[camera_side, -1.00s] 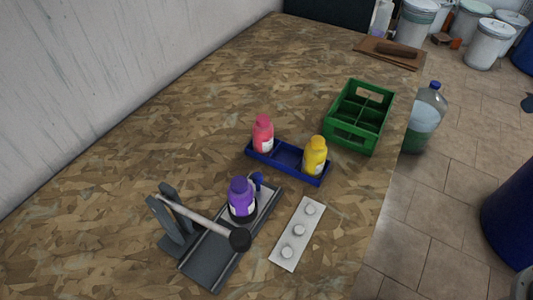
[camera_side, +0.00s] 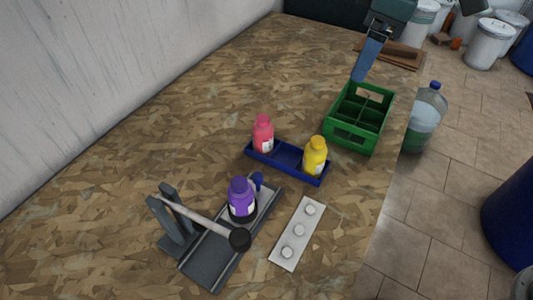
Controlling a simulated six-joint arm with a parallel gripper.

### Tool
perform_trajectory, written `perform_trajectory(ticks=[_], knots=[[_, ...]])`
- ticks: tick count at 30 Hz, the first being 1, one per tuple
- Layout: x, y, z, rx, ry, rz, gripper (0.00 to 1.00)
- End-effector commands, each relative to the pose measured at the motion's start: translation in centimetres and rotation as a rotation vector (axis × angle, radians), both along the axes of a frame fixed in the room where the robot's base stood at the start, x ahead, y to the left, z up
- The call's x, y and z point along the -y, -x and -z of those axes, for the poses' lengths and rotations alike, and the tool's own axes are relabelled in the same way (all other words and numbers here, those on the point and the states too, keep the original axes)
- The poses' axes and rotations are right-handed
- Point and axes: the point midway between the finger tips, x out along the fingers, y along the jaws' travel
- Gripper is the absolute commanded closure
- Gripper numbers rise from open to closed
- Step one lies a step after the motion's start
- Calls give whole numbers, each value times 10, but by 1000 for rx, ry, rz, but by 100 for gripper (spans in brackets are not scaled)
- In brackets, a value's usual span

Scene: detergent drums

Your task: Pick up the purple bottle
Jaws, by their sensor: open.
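The purple bottle (camera_side: 241,196) stands upright on a dark grey rail-like fixture (camera_side: 206,262) at the lower middle. A rod with a dark round end (camera_side: 205,220) reaches across the fixture just in front of it. My gripper (camera_side: 362,75) has come in at the top right, above the far end of the green crate (camera_side: 352,134). It is open, though its fingers are seen nearly edge-on. It is far from the purple bottle and holds nothing that I can see.
A blue tray (camera_side: 287,158) behind the purple bottle holds a pink bottle (camera_side: 263,135) and a yellow bottle (camera_side: 315,155). A white plate with round knobs (camera_side: 298,234) lies right of the fixture. A large clear bottle (camera_side: 425,118) stands beyond the table edge. The table's left side is clear.

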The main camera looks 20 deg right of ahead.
Motion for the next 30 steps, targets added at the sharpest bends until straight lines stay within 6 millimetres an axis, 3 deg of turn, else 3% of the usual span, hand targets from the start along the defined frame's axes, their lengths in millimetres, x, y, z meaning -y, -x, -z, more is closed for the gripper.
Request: perform_trajectory(ticks=[9, 18, 24, 30], knots=[[-88, -19, 46, -55, 50, -199, 25], [-167, -15, 102, -101, 97, -384, 25], [-205, -5, 134, -124, 122, -479, 25], [-220, 1, 149, -134, 133, -520, 25]])
